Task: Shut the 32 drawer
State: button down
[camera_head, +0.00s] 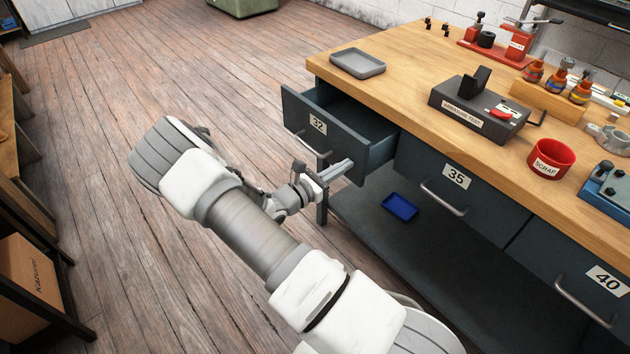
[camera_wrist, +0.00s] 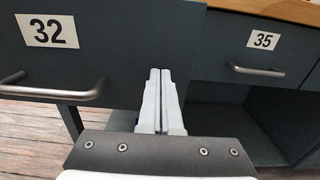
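The 32 drawer (camera_head: 349,139) is a dark grey drawer pulled out from the left end of the workbench; its inside shows in the head view. Its front with the 32 label also shows in the wrist view (camera_wrist: 106,60), with a bar handle (camera_wrist: 51,90) at the left. My gripper (camera_head: 347,166) is at the right-hand part of the drawer front, to the right of the handle. In the wrist view, the two fingers (camera_wrist: 160,73) are together with nothing visible between them, pointing at the drawer front near its right edge. I cannot tell whether the fingertips touch it.
The 35 drawer (camera_head: 431,177) and 40 drawer (camera_head: 560,262) are flush with the bench. A blue tray (camera_head: 400,207) lies on the lower shelf. A grey tray (camera_head: 357,64), a tester box (camera_head: 480,114) and a red scrap bin (camera_head: 551,158) stand on the benchtop (camera_head: 405,68).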

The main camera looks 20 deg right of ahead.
aim_at(377, 144)
jog(key=x, duration=1.2)
jog(key=shift+w+d, duration=0.15)
jog(key=shift+d, duration=0.2)
jog(key=shift+w+d+r, duration=0.1)
jog(key=shift+d, duration=0.15)
